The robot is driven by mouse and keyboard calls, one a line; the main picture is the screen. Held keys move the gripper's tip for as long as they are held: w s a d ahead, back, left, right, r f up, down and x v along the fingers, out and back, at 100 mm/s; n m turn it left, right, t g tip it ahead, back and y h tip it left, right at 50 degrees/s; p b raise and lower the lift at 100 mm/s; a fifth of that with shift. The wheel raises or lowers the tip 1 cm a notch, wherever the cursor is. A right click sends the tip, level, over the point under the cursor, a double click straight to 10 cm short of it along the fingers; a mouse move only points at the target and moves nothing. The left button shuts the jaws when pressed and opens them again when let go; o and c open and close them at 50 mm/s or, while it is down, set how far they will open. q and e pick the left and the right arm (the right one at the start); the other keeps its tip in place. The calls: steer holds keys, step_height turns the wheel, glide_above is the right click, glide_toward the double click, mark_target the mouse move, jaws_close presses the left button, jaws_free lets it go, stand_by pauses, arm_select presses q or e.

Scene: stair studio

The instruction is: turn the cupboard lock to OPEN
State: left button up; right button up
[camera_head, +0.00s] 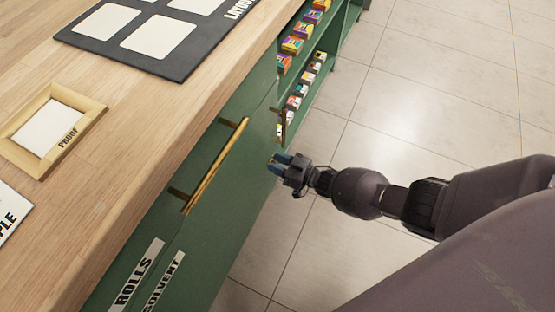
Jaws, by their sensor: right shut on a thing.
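The green cupboard (233,213) runs under the wooden worktop. My right gripper (276,160) reaches in from the right and its blue fingertips are at the cupboard's front, just below a small dark brass handle (283,124). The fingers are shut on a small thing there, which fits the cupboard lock. The fingers hide the lock, so its marking and how far it is turned cannot be seen. My left gripper is not in view.
A long brass bar handle (217,166) sticks out left of my gripper. Labels ROLLS (136,275) and SOLVENT (163,281) are on the front. Open shelves with small coloured boxes (293,44) lie beyond. The worktop (150,118) bears a PROOF frame (50,128). The tiled floor is clear.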

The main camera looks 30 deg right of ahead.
steer(key=m, duration=0.7)
steer(key=shift+w+d+f+b, duration=0.1)
steer(key=shift+d+f+b, duration=0.1)
steer(key=shift+b, duration=0.15)
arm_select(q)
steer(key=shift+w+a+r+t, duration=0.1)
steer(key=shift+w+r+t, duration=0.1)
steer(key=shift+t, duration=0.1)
arm_select(e)
steer(key=m, duration=0.9)
steer(key=shift+f, duration=0.25)
steer(key=shift+m, duration=0.3)
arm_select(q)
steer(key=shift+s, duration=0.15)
arm_select(e)
steer(key=o, duration=0.8)
steer(key=shift+w, duration=0.1)
steer(key=shift+d, duration=0.1)
